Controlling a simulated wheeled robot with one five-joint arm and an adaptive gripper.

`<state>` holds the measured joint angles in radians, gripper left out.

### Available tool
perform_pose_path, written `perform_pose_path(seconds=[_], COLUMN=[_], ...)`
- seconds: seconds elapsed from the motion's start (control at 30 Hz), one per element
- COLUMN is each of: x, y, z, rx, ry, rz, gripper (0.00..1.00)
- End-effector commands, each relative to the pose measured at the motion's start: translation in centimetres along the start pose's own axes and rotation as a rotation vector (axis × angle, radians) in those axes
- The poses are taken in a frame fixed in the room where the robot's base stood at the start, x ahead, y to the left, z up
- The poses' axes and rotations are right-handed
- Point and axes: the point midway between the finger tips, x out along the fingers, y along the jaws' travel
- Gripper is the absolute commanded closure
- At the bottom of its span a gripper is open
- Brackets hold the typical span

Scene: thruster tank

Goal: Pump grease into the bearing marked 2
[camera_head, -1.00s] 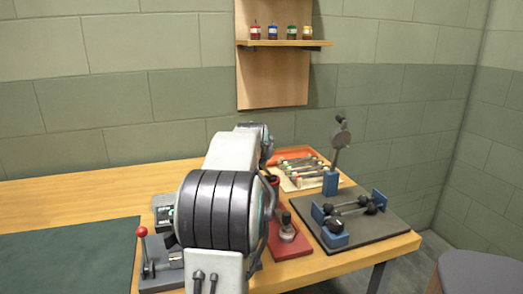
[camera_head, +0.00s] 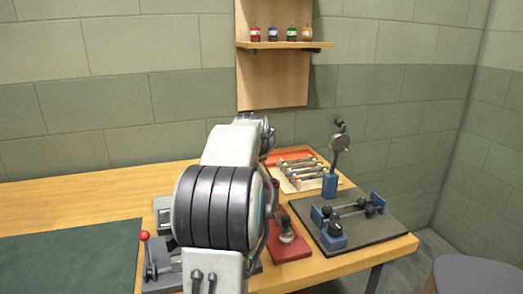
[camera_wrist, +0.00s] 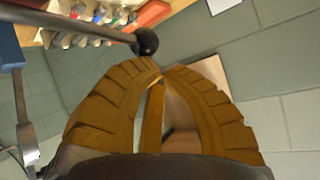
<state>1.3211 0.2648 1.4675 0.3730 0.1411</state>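My gripper (camera_wrist: 162,68) shows in the wrist view as two curved ochre fingers with their tips together, empty. A black ball knob (camera_wrist: 145,42) on a grey metal rod (camera_wrist: 75,20) is just beyond the tips, and I cannot tell whether they touch. In the head view my arm hides the gripper. A dark board (camera_head: 375,237) at the table's right end carries blue blocks (camera_head: 332,236), rods and dark round knobs. A grey round part with a small dark knob (camera_head: 340,124) stands on a blue block (camera_head: 330,186) behind. No bearing number is legible.
A red-based device (camera_head: 290,242) stands left of the board, and a red-knobbed lever (camera_head: 145,237) further left. A green mat (camera_head: 70,260) leaves clear space. Small bottles stand on a wall shelf (camera_head: 285,44).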

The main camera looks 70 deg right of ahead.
Motion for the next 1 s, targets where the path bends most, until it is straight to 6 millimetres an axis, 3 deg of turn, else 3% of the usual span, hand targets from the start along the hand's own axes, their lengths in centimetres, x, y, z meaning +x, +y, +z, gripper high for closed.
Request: perform_pose_path(seconds=[1.0], x=[-2.0], y=[-0.1], z=[-2.2], rx=[0.0], ry=[0.002], rz=[0.003], gripper=[1.0])
